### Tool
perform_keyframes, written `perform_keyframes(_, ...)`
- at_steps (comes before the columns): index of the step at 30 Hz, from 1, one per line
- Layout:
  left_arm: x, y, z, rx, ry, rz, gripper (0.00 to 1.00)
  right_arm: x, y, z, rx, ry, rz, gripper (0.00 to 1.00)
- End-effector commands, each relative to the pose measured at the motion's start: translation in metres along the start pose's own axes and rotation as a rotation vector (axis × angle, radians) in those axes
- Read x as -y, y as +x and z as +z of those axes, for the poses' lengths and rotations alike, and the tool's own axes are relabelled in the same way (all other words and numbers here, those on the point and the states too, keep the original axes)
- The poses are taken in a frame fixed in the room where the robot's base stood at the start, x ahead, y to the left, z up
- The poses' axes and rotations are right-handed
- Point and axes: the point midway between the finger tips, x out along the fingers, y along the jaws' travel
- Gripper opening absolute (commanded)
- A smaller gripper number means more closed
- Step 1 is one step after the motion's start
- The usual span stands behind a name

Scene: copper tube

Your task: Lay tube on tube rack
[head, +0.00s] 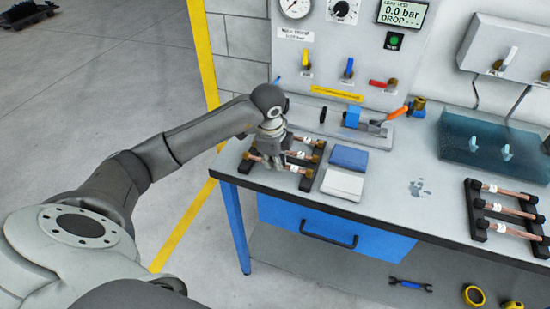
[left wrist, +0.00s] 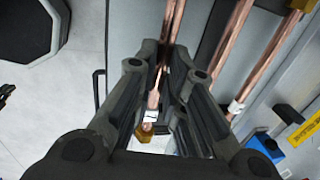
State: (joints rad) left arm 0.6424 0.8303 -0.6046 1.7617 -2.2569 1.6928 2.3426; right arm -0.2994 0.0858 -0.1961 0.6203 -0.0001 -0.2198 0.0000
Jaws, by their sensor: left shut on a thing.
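My left gripper (head: 272,155) is over the left tube rack (head: 308,180), a black frame near the left end of the bench. It is shut on a copper tube with a white label and brass end; this tube (left wrist: 153,100) runs between the fingers (left wrist: 165,100) in the left wrist view. Two other copper tubes (left wrist: 225,50) (left wrist: 268,60) lie beside it, to the right in that view. Whether the held tube touches the rack is hidden by the gripper. A second black rack (head: 474,205) with copper tubes (head: 505,210) stands at the bench's right. My right gripper is out of view.
A blue cloth (head: 349,158) and a white cloth (head: 342,183) lie right of the left rack. A blue clamp fixture (head: 352,118) with an orange handle stands behind. A blue translucent box (head: 490,145) sits at the back right.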

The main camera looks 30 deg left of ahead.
Motion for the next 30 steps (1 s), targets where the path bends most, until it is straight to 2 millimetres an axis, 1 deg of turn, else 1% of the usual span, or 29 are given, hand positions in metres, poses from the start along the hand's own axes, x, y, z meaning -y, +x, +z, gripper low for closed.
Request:
perform_keyframes(1,0.000,0.002,0.000,0.000,-0.001,0.000,0.00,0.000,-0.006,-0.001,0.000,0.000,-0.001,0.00)
perform_keyframes(2,-0.001,0.004,0.000,0.000,-0.001,0.000,0.00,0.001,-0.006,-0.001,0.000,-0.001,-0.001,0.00)
perform_keyframes(4,-0.001,0.008,0.000,-0.001,0.000,-0.002,0.00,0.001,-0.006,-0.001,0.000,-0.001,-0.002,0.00)
perform_keyframes(13,-0.002,0.012,0.000,-0.001,-0.001,-0.003,0.00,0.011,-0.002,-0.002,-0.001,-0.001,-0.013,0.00)
perform_keyframes(14,-0.002,0.012,0.000,-0.001,-0.001,-0.003,0.13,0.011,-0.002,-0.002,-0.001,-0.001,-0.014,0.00)
perform_keyframes(18,-0.002,0.011,0.000,-0.001,-0.001,-0.002,0.31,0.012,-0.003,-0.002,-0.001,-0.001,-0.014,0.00)
perform_keyframes(19,-0.002,0.011,0.000,-0.001,-0.001,-0.003,0.33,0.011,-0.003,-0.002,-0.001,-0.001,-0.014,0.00)
perform_keyframes(27,-0.002,0.010,0.000,-0.001,-0.001,-0.003,0.33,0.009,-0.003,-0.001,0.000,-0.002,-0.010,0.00)
perform_keyframes(30,-0.001,0.006,0.000,-0.001,-0.001,-0.003,0.33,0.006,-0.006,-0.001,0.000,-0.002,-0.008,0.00)
